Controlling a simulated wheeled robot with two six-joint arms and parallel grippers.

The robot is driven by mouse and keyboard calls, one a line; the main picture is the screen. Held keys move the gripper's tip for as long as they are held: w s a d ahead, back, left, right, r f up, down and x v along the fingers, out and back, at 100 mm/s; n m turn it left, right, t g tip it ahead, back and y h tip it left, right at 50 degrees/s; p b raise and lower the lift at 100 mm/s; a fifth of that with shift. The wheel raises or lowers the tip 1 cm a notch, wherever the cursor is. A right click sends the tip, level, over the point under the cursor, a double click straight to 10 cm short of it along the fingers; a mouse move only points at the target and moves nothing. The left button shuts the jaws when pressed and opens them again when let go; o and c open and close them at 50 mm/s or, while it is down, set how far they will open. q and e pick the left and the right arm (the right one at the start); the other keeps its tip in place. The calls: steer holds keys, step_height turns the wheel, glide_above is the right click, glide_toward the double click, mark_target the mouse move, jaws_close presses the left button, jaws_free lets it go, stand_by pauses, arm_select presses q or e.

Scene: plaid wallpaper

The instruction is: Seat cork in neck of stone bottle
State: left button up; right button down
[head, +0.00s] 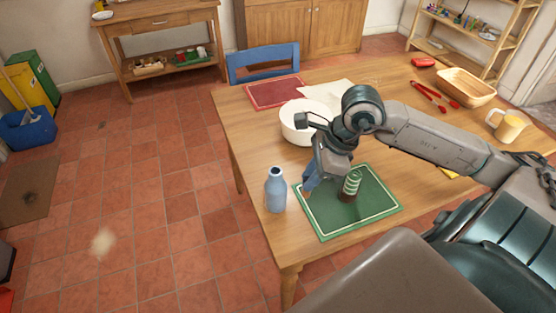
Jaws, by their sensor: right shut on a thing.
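The stone bottle (276,192) is blue-grey and stands upright on the wooden table near its left edge, with its dark mouth open at the top. My right gripper (310,187) points down just right of the bottle, above the left part of the green mat, apart from the bottle. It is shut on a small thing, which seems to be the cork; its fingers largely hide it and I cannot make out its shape. My left gripper is not in view.
A green-and-white banded item with a brown base (351,184) is on the green mat (378,213), close right of my gripper. A white bowl (294,124) is behind.

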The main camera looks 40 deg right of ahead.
steer(key=w+f+p, duration=0.1)
steer(key=w+p, duration=0.1)
steer(key=w, duration=0.2)
steer(key=w+f+p, duration=0.1)
steer(key=w+p, duration=0.1)
steer(key=w, duration=0.2)
steer(key=w+f+p, duration=0.2)
steer(key=w, duration=0.1)
steer(key=shift+w+a+f, duration=0.1)
steer(key=shift+w+a, duration=0.2)
steer(key=shift+w, duration=0.1)
steer(key=shift+f, duration=0.35)
steer(key=c, duration=1.3)
jaws_free()
